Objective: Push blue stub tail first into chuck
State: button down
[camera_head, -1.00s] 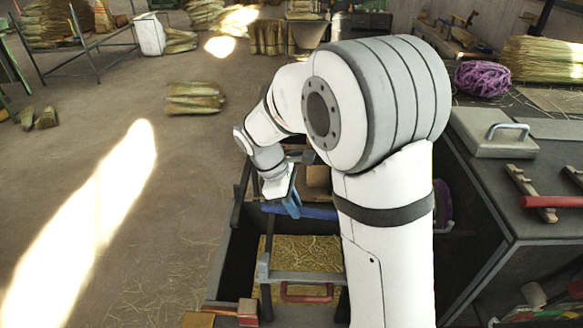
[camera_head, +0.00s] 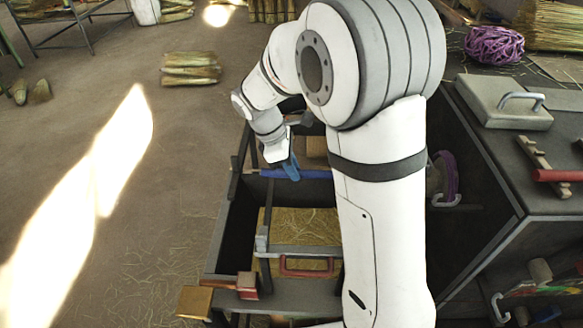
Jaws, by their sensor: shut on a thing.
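My gripper (camera_head: 290,172) is small in the view, pointing down over the dark metal frame left of my arm. It is shut on a blue piece, which I take to be the blue stub (camera_head: 312,174). Blue shows as a short slanted part at the fingers and as a roughly level bar running right towards my arm. I cannot tell whether these are one piece. I cannot make out the chuck; my arm covers the area right of the gripper.
Below the gripper is an open dark bin (camera_head: 300,222) with straw, crossed by a bar with a red handle (camera_head: 308,267). Open floor lies left.

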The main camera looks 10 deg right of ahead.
aim_at(314, 171)
jog(key=shift+w+d+f+b, duration=0.3)
jog(key=shift+d+f+b, duration=0.35)
jog(key=shift+d, duration=0.35)
jog(key=shift+w+d+f+b, duration=0.25)
jog(key=shift+d+f+b, duration=0.35)
jog(key=shift+d, duration=0.4)
jog(key=shift+w+d+f+b, duration=0.3)
jog(key=shift+d+f+b, duration=0.2)
jog(key=shift+d+f, duration=0.4)
jog(key=s+d, duration=0.1)
jog(key=d, duration=0.5)
jog(key=shift+d+r+p, duration=0.2)
jog(key=shift+d+p, duration=0.05)
jog(key=shift+p, duration=0.1)
jog(key=shift+s+d, duration=0.15)
jog(key=shift+d, duration=0.15)
jog(key=c, duration=1.2)
grip_release()
jog(key=shift+a+r, duration=0.1)
